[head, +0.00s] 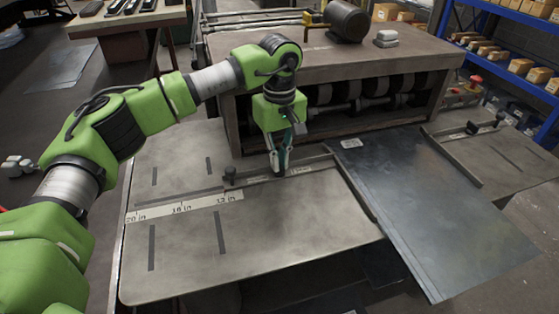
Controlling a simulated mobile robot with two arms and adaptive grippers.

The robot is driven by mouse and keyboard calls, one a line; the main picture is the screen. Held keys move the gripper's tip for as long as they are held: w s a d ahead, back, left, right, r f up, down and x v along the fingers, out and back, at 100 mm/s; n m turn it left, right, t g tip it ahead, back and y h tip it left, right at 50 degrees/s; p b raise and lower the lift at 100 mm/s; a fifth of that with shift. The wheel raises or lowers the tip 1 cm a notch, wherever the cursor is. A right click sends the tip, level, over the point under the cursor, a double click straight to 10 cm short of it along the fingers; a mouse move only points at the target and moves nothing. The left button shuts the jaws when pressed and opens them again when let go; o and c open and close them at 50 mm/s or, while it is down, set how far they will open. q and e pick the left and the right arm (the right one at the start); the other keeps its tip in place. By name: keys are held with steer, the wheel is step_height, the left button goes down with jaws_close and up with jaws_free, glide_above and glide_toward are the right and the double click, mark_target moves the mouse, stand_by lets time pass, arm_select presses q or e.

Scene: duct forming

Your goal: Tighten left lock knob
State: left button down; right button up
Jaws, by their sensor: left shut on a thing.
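My left gripper (280,170) points straight down at the guide rail on the left side table. Its fingers are shut on what looks like the left lock knob, which is mostly hidden between them. The left guide rail (257,180) runs across the table towards the metal sheet. A printed inch scale (182,208) lies in front of the rail. My right gripper is not in view.
A flat dark metal sheet (430,205) lies right of the rail. The machine housing with rollers (345,105) stands behind the gripper. The front of the left table (270,235) is clear. Blue shelves (515,60) with boxes stand at the far right.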

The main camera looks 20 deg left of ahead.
arm_select(q)
steer(key=shift+r+m, duration=0.1)
steer(key=shift+m, duration=0.8)
steer(key=c, duration=2.2)
jaws_free()
step_height(320, 180, up, 12)
